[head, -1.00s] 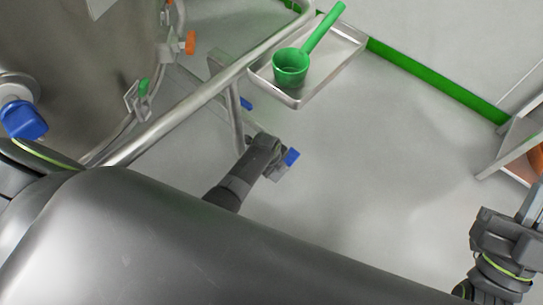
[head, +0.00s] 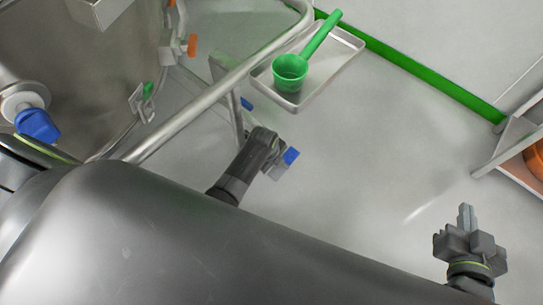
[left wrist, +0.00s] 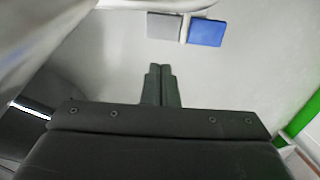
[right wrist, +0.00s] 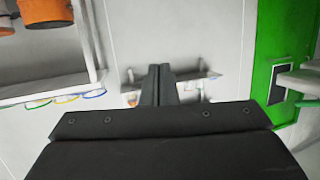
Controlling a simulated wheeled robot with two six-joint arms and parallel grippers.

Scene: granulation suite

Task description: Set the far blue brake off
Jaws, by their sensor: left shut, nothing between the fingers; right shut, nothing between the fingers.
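In the head view a blue brake tab (head: 291,156) with a grey plate beside it shows low by the floor, just right of my left gripper (head: 266,146). A second blue tab (head: 246,103) shows farther up, partly behind the metal frame. I cannot tell for sure which one is the far brake. In the left wrist view a blue tab (left wrist: 205,32) and a grey plate (left wrist: 164,27) lie side by side beyond my shut, empty left fingers (left wrist: 160,68), apart from them. My right gripper (head: 467,212) is shut and empty over open floor, away from both tabs.
A metal tube frame (head: 215,92) stands beside the steel vessel (head: 70,60). A tray (head: 340,62) holding a green scoop (head: 290,70) is at the top. A shelf (head: 500,160) stands at right. The floor between them is clear.

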